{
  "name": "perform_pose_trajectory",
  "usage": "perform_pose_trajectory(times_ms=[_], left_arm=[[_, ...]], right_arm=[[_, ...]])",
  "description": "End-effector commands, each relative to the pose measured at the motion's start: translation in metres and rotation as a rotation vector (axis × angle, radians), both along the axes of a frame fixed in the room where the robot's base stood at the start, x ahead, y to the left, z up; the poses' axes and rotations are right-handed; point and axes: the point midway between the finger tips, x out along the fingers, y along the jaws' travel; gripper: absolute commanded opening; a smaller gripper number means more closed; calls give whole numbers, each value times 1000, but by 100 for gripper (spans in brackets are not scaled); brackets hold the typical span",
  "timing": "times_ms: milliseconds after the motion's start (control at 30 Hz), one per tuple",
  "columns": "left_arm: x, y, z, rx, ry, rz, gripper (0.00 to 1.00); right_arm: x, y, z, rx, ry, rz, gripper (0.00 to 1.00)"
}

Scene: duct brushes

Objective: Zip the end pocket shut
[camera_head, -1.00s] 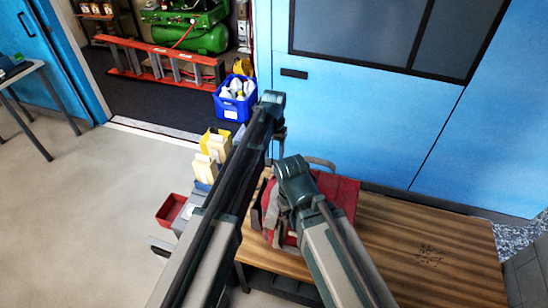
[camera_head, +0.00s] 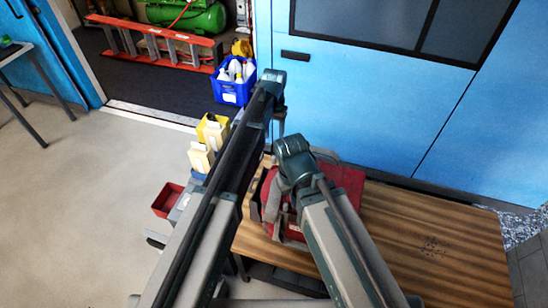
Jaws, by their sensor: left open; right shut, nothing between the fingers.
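A red bag with grey trim (camera_head: 345,184) lies on the wooden table, partly hidden by my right arm. Its left end, with red and grey folds, shows beside that arm; I cannot make out the end pocket's zip or its pull. My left gripper (camera_head: 280,118) is open beyond the bag, above it in the picture, mostly hidden behind its own wrist and arm. My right gripper (camera_head: 289,186) is shut and empty at the bag's left end, mostly hidden under its wrist. I cannot tell whether it touches the bag.
Left of the table are a red bin (camera_head: 167,199) and yellow and cream containers (camera_head: 205,145). A blue crate with bottles (camera_head: 233,84) stands by the doorway. A blue wall (camera_head: 370,110) is behind the table.

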Motion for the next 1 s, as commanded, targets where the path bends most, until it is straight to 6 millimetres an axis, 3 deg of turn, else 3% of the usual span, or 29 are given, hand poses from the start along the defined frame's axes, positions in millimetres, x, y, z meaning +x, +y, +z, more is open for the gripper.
perform_pose_trajectory(times_ms=[33, 700, 1000], left_arm=[[0, 0, -13, 0, 0, 0, 51], [0, 0, -106, 0, 0, 0, 51], [0, 0, -118, 0, 0, 0, 51]], right_arm=[[0, 0, -13, 0, 0, 1, 0], [0, 0, -106, 0, 0, -1, 0], [0, 0, -118, 0, 0, -1, 0]])
